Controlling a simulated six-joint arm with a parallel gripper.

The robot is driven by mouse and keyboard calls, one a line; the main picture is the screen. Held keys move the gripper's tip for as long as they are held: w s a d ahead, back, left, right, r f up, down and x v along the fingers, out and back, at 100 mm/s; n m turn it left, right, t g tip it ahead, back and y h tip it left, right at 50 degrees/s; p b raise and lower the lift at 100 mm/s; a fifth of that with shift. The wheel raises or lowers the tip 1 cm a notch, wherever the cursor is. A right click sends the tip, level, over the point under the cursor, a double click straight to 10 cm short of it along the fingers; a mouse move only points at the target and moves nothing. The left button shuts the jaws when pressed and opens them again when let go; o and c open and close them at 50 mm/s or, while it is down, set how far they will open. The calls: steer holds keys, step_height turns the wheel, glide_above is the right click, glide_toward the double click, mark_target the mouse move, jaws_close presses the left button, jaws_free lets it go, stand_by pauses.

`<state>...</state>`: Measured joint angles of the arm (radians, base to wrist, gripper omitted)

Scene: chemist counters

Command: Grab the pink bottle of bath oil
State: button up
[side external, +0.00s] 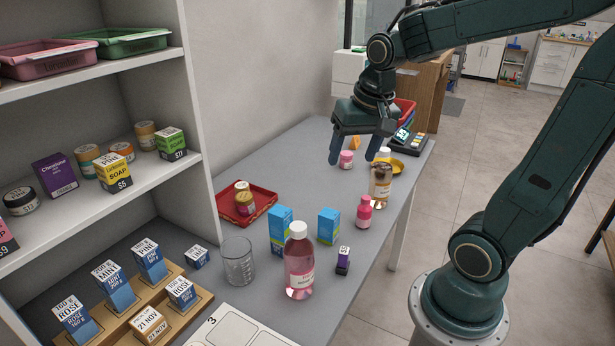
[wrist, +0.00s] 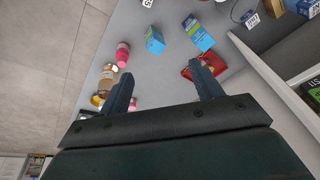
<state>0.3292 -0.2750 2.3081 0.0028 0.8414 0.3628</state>
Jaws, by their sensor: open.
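A large clear bottle of pink liquid (side external: 299,270) with a white cap stands upright near the front of the grey counter in the side view. Its label is too small to read, and I cannot make it out in the wrist view. A smaller solid pink bottle (side external: 364,213) stands behind it to the right; it also shows in the wrist view (wrist: 122,55). My gripper (side external: 354,157) is open and empty, fingers pointing down above the far part of the counter, well behind the large bottle. A small pink jar (side external: 346,161) shows between the fingers in the side view.
An amber bottle (side external: 380,186) stands near my gripper. A red tray (side external: 262,204) holds jars.

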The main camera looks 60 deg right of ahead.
steer(key=w+d+f+m+g, duration=0.1)
steer(key=w+d+f+m, duration=0.1)
steer(key=d+f+m, duration=0.4)
steer(key=m+g+y, duration=0.1)
steer(key=m+g, duration=0.1)
steer(key=m, duration=0.2)
glide_above(365, 209)
steer(key=d, duration=0.1)
steer(key=f, duration=0.5)
steer(key=shift+w+d+f, duration=0.15)
steer(key=shift+w+f, duration=0.25)
steer(key=shift+f, duration=0.1)
steer(key=shift+f, duration=4.2)
steer(key=shift+s+d+f, duration=0.1)
steer(key=shift+s+f, duration=0.05)
steer(key=shift+f, duration=2.45)
steer(key=c, duration=1.1)
